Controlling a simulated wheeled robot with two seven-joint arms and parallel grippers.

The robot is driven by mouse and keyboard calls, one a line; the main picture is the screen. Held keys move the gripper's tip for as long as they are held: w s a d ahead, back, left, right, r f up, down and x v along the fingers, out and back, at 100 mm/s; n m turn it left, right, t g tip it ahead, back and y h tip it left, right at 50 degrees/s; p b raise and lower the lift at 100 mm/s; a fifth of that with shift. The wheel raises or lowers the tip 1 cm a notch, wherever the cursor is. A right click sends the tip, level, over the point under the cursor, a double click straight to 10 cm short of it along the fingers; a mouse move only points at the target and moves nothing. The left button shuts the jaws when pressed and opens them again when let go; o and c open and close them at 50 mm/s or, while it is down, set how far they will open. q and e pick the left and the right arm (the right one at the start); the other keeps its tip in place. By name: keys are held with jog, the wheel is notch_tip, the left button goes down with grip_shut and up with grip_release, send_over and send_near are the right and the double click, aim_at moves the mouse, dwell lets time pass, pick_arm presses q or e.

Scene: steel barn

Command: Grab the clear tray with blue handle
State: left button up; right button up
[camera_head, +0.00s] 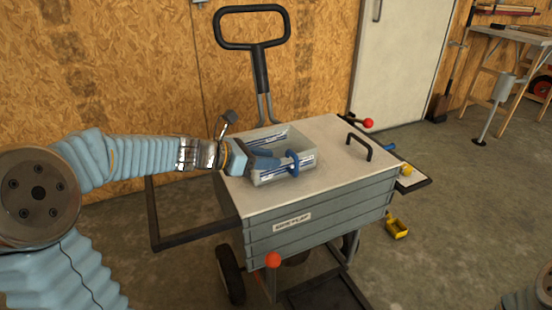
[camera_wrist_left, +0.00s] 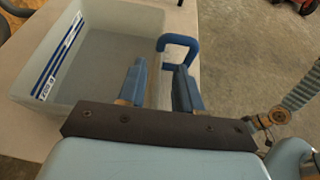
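The clear tray (camera_head: 272,176) stands on the white top of a grey cart. It is an open, see-through box with blue-and-white labels; it fills the upper left of the left wrist view (camera_wrist_left: 100,50). Its blue handle (camera_head: 293,164) loops out from its right side, and also shows in the left wrist view (camera_wrist_left: 182,40). My left gripper (camera_head: 262,158) reaches over the tray from the left. In the left wrist view its two blue fingers (camera_wrist_left: 160,85) are apart, close to the handle and the tray's near right wall. I cannot tell if they touch. My right gripper is out of view.
The cart top (camera_head: 325,150) is clear right of the tray, up to a black bar handle (camera_head: 359,146). A tall black cart handle (camera_head: 262,70) rises behind the tray. A yellow object (camera_head: 397,228) lies on the floor. A workbench (camera_head: 515,40) stands far right.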

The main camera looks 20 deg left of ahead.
pick_arm(q)
jog(key=shift+x, duration=1.2)
grip_shut()
